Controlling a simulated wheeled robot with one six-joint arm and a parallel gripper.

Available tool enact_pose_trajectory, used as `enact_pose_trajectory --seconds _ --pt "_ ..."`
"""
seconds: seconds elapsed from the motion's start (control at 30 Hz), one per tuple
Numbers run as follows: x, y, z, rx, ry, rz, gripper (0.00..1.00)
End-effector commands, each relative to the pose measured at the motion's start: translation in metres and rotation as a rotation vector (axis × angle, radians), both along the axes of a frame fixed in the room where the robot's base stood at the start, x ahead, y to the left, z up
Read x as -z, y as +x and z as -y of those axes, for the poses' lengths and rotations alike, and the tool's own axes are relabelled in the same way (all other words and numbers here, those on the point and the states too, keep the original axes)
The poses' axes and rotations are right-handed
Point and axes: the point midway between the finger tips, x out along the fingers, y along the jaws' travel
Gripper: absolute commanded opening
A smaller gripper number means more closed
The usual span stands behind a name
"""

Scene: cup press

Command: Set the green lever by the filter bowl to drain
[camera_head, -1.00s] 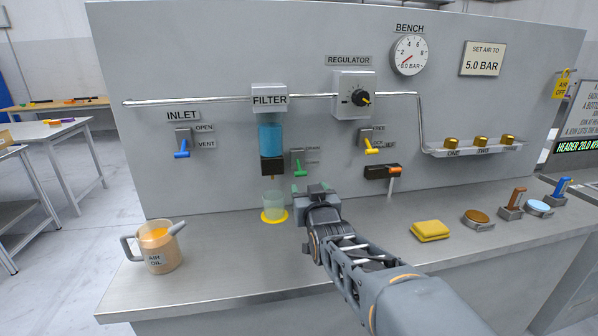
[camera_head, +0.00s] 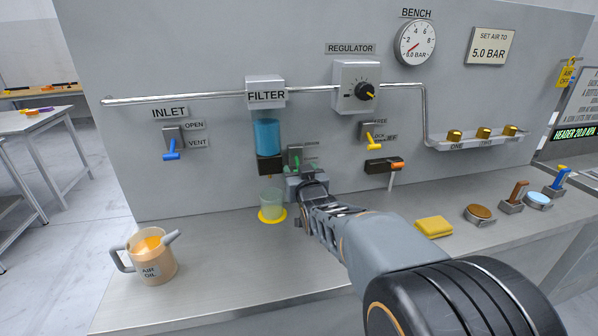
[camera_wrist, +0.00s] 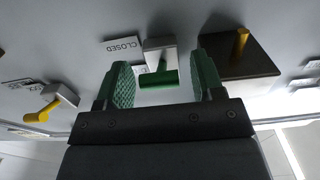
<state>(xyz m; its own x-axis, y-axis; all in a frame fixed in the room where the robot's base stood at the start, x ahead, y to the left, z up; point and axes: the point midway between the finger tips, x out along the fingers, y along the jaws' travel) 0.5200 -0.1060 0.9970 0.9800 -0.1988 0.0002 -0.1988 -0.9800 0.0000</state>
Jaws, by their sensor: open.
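The green lever (camera_wrist: 158,79) sits on a pale block (camera_wrist: 160,55) beside a CLOSED label (camera_wrist: 124,43) in the wrist view. In the head view the lever (camera_head: 297,162) is mostly hidden behind my gripper (camera_head: 304,182), on the panel right of the filter bowl (camera_head: 267,137). My gripper (camera_wrist: 162,76) is open. Its two green pads stand on either side of the lever handle, with visible gaps; no contact shows. The filter's dark base (camera_wrist: 240,64) with a yellow-brown stub (camera_wrist: 241,43) is just right of the right pad.
A clear cup (camera_head: 271,203) stands on a yellow ring (camera_head: 272,221) below the filter. The yellow lever (camera_head: 375,142) is to the right, the blue inlet lever (camera_head: 171,150) to the left. An oil jug (camera_head: 152,255) stands at the front left of the bench.

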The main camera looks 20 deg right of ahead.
Motion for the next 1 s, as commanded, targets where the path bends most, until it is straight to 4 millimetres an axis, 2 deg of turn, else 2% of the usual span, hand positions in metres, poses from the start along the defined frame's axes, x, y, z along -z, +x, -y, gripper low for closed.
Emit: enact_pose_trajectory --seconds 0.07,0.57,0.8,1.0 --pt "0.0 0.0 0.0 0.0 0.0 0.0 0.61" --pt "0.0 0.0 0.0 0.0 0.0 0.0 0.13" --pt "-0.004 -0.001 0.0 0.0 0.005 -0.025 0.12" --pt "-0.015 -0.003 -0.001 0.0 0.025 -0.128 0.12"
